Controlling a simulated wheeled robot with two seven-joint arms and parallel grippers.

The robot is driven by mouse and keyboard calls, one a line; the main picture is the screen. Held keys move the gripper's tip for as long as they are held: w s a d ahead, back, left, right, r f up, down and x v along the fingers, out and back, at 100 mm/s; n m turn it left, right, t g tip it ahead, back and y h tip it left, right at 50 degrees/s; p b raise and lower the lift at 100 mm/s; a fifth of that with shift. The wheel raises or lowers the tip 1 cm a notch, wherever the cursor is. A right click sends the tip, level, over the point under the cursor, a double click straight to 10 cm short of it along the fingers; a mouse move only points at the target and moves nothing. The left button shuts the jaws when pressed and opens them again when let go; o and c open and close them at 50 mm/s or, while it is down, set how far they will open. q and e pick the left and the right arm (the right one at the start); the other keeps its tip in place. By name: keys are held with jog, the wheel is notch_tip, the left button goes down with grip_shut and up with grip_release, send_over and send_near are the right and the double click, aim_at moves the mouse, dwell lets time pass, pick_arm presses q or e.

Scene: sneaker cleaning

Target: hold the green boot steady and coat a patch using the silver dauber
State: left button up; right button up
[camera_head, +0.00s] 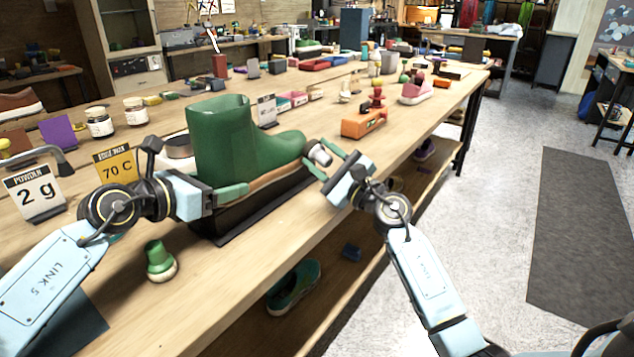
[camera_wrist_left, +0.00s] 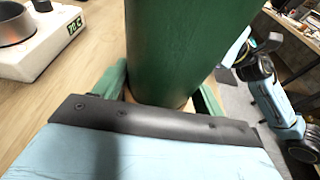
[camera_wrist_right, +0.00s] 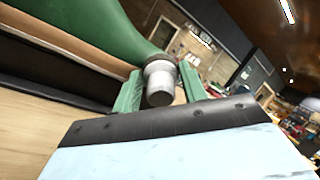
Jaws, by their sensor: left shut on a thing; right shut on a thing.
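The green boot (camera_head: 232,140) stands upright on a black stand (camera_head: 235,230), its toe pointing right. My left gripper (camera_head: 232,194) is shut on the boot's heel end; in the left wrist view its green fingers sit on both sides of the boot (camera_wrist_left: 180,55). My right gripper (camera_head: 322,174) is shut on the silver dauber (camera_head: 319,154) by the boot's toe. In the right wrist view the dauber (camera_wrist_right: 159,83) is between the green fingers, its dark far end against or very close to the toe (camera_wrist_right: 130,35); I cannot tell whether they touch.
A "2 g" card (camera_head: 37,192), a "70 C" card (camera_head: 117,164) and two jars (camera_head: 117,116) are on the left. An orange block (camera_head: 364,124) lies beyond my right gripper. Shoes sit on the lower shelf.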

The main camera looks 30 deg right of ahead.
jog(key=shift+a, duration=0.1)
dwell(0.3)
jog(key=shift+s+a+f, duration=0.1)
jog(key=shift+s+a, duration=0.5)
jog(key=shift+a, duration=0.8)
jog(key=shift+s+a, duration=0.55)
jog(key=shift+a, duration=0.85)
jog(key=shift+s+a+f, duration=0.1)
jog(key=shift+s+a, duration=0.5)
jog(key=shift+a, duration=0.8)
jog(key=shift+c, duration=0.3)
jog(key=shift+s+a+r, duration=0.1)
jog(key=shift+s+a, duration=0.35)
jog(key=shift+a, duration=0.5)
jog(key=shift+s+a+r, duration=0.1)
jog(key=shift+s+a, duration=0.35)
jog(key=shift+a, duration=0.45)
jog(key=shift+s+a, duration=0.45)
jog(key=shift+a, duration=0.5)
jog(key=shift+w, duration=0.25)
jog(key=shift+w+d, duration=0.3)
jog(key=shift+d, duration=0.65)
jog(key=shift+w+d, duration=0.25)
jog(key=shift+d, duration=0.65)
jog(key=shift+w+d, duration=0.3)
jog(key=shift+d, duration=0.6)
jog(key=shift+w+d, duration=0.3)
jog(key=shift+d, duration=0.6)
